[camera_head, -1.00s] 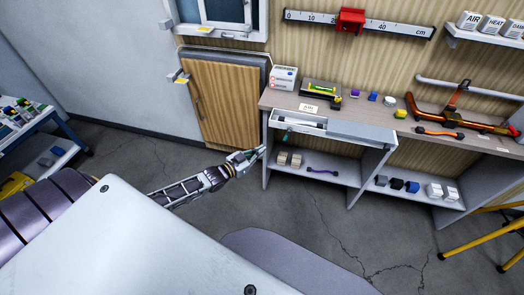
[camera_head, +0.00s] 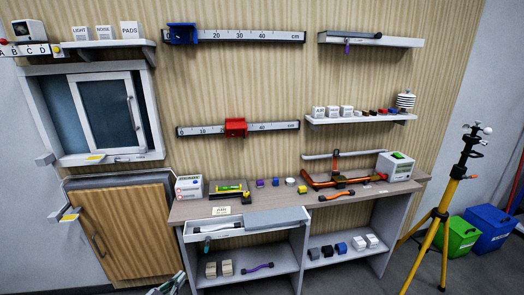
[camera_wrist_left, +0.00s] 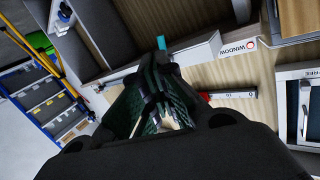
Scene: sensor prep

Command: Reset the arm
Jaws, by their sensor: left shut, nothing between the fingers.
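My left gripper (camera_head: 168,286) shows at the bottom edge of the head view, in front of the wooden cabinet door and left of the workbench. Most of its arm is cut off below. In the left wrist view its dark fingers (camera_wrist_left: 160,100) are shut with nothing held between them. A small teal piece (camera_wrist_left: 161,43) and a white box labelled WINDOW (camera_wrist_left: 238,47) show beyond the fingertips; I cannot tell whether anything touches them. My right gripper is in neither view.
The workbench (camera_head: 265,204) has a pulled-out drawer (camera_head: 240,231) and lower shelves with small blocks. A wooden cabinet door (camera_head: 125,235) is at left. A yellow tripod (camera_head: 440,215) stands at right, near green (camera_head: 460,238) and blue bins (camera_head: 490,228).

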